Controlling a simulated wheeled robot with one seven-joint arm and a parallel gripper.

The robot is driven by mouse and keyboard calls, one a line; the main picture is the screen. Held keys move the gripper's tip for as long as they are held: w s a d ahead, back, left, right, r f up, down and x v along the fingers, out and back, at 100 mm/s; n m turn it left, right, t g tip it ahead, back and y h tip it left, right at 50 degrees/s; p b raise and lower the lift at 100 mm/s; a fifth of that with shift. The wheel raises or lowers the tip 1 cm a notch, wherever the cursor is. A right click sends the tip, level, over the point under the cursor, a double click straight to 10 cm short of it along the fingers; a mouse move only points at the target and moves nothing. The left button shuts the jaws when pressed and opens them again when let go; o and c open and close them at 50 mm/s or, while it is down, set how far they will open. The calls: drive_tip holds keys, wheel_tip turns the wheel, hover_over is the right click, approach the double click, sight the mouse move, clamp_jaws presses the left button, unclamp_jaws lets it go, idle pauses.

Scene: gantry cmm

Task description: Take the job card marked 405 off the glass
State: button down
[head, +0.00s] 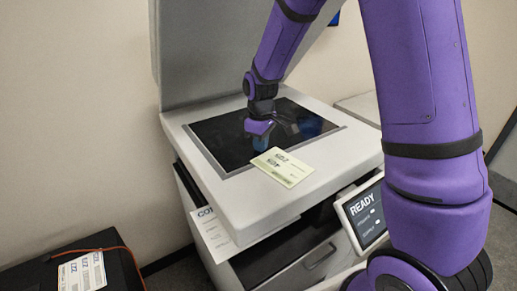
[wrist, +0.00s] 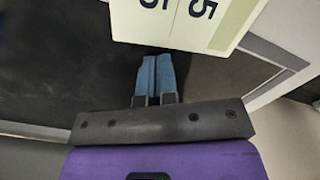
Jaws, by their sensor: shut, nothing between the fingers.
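A pale cream-green card (head: 283,167) lies across the front edge of the dark glass (head: 220,138), partly on the white surround. Its marking is too small to read in the head view. In the wrist view the card (wrist: 185,22) is at the top, cut off by the frame, with a 5 visible; the full number is not shown. My gripper (head: 261,146) is over the glass, just behind the card. In the wrist view its blue fingertips (wrist: 156,72) are together and empty, just short of the card's edge. I cannot tell whether they touch the glass.
The copier's grey lid (head: 215,50) stands raised behind the glass. A screen reading READY (head: 364,214) is at the front right. A printed sheet (head: 212,234) hangs at the left side. A black case (head: 40,279) with a label (head: 82,272) is at lower left.

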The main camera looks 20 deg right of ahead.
sight(273, 160)
drive_tip(key=shift+s+d, duration=0.2)
drive_tip(key=shift+s, duration=0.8)
drive_tip(key=shift+s+d, duration=0.2)
drive_tip(key=shift+s, duration=0.8)
drive_tip(key=shift+s+d, duration=0.2)
drive_tip(key=shift+s, duration=0.8)
drive_tip(key=shift+r, duration=3.05)
drive_tip(key=shift+r, duration=0.1)
drive_tip(key=s+d+r+m+t, duration=0.2)
drive_tip(key=s+r+m, duration=0.2)
drive_tip(key=s+r, duration=0.4)
drive_tip(key=s+d+r+m+t, duration=0.1)
drive_tip(key=s+r+m+t, duration=0.2)
drive_tip(key=s+r, duration=0.6)
drive_tip(key=shift+s+d+r+m, duration=0.3)
drive_tip(key=shift+s+m, duration=0.3)
drive_tip(key=shift+s, duration=1.95)
